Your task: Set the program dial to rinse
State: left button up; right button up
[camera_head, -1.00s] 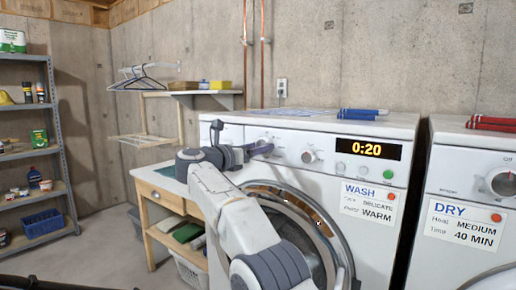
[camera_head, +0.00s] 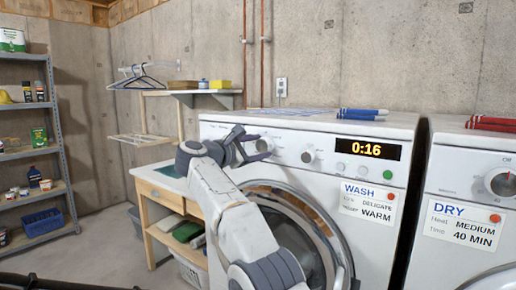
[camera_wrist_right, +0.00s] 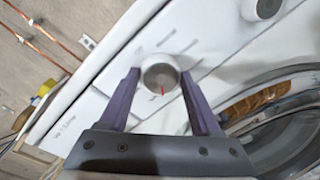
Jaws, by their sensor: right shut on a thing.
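The program dial is the left round knob on the white washer's panel (camera_head: 220,128). It shows best in the wrist view, as a knob with a grey face (camera_wrist_right: 159,77) and a red pointer mark. My right gripper (camera_head: 256,148) is at this knob, with one purple finger on each side of it; in the wrist view the gripper (camera_wrist_right: 160,88) is shut on it. In the head view my fingers partly hide the knob. The markings around it are too small to read. My left gripper is not in view.
A second knob (camera_head: 309,155) sits right of my gripper, with a display (camera_head: 368,149) reading 0:16. A wash card (camera_head: 369,202) hangs below. The washer's round door (camera_head: 340,250) is under my arm. A dryer (camera_head: 470,180) stands right, a wooden table (camera_head: 160,193) left.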

jog(key=shift+f+m, duration=0.15)
jog(key=shift+m, duration=0.55)
jog(key=o, duration=1.4)
